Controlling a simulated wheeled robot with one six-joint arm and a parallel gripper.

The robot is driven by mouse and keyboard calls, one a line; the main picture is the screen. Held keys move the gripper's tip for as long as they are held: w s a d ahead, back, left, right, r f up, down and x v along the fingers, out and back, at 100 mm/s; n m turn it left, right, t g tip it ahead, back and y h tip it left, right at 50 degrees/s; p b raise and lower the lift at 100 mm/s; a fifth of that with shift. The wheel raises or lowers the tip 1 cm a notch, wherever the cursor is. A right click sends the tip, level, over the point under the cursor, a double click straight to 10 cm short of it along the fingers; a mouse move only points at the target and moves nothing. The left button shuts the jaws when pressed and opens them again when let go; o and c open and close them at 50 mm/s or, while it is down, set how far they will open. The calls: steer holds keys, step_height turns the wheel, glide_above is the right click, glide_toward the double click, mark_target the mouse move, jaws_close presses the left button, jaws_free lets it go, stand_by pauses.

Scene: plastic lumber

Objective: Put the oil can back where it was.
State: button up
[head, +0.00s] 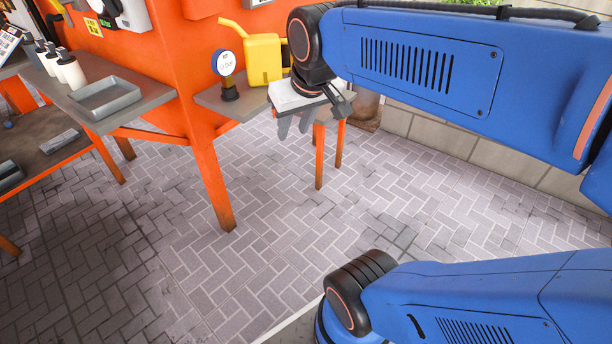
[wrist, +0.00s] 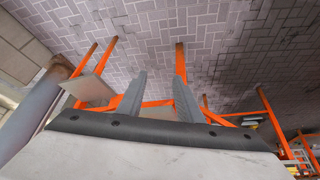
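The yellow oil can (head: 263,60), with a long spout pointing up and left, stands upright on a small grey shelf (head: 213,98) beside the orange machine. My arm partly hides its right side and the shelf's right end. My gripper (head: 294,128) is in front of the shelf, to the right of and lower than the can in the head view, apart from it. In the wrist view its two grey fingers (wrist: 158,78) stand apart with nothing between them. I cannot make out the can in the wrist view.
A round gauge (head: 225,65) on a dark base stands left of the can. A grey tray (head: 106,98) and several white bottles (head: 70,70) are on the left bench. Orange legs (head: 212,180) stand below. The paved floor in front is clear; a low wall (head: 440,135) runs at right.

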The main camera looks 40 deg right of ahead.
steer(key=s+a+f+n, duration=0.1)
steer(key=s+a+f, duration=0.2)
steer(key=s+f, duration=0.4)
steer(key=shift+s+y, duration=0.3)
steer(key=shift+s, duration=0.55)
